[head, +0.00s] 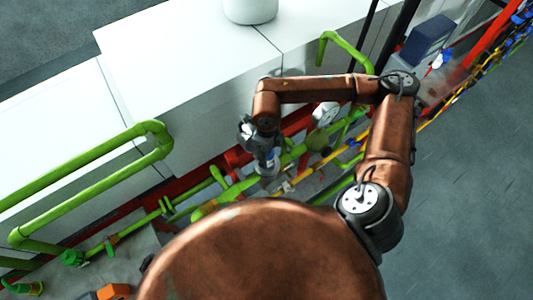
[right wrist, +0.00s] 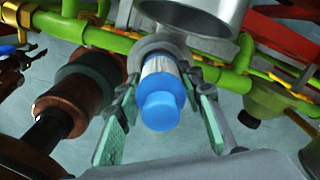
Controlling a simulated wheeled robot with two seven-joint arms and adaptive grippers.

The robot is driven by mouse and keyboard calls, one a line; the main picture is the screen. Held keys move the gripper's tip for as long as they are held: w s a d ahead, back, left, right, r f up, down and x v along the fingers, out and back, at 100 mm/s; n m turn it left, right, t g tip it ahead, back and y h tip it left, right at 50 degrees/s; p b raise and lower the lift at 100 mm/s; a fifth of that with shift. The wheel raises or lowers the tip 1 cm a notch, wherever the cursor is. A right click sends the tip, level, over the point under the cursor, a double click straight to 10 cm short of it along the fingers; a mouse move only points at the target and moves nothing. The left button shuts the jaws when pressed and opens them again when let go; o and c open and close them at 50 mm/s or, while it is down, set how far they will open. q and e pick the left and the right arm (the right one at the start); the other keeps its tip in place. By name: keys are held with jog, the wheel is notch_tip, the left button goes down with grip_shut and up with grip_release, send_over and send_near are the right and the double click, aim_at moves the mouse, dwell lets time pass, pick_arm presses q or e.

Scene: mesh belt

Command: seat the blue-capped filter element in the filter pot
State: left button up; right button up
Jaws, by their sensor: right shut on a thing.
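The filter element (right wrist: 159,68) has a pale ribbed body and a bright blue cap (right wrist: 162,108). In the right wrist view it stands between the green-padded fingers of my right gripper (right wrist: 159,80), which is shut on it near the pale body. The cap faces the camera. The far end of the element meets a grey ring-shaped part; I cannot tell if it is inside it or only in front. A large grey metal cylinder (right wrist: 205,15), possibly the filter pot, shows just above. In the head view my right gripper (head: 267,163) is small, over the green pipes. My left gripper is out of view.
Green pipes (right wrist: 100,38) run behind the element. A copper and black cylinder (right wrist: 75,95), possibly mine, is at left, and an olive funnel-shaped fitting (right wrist: 265,105) at right. White cabinets (head: 190,70) line the far side in the head view. Grey floor (head: 470,190) is clear at right.

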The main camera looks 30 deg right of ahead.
jog(key=shift+f, duration=0.15)
jog(key=shift+f, duration=0.1)
jog(key=shift+f+b, duration=0.55)
jog(key=shift+b, duration=0.35)
jog(key=o, duration=1.2)
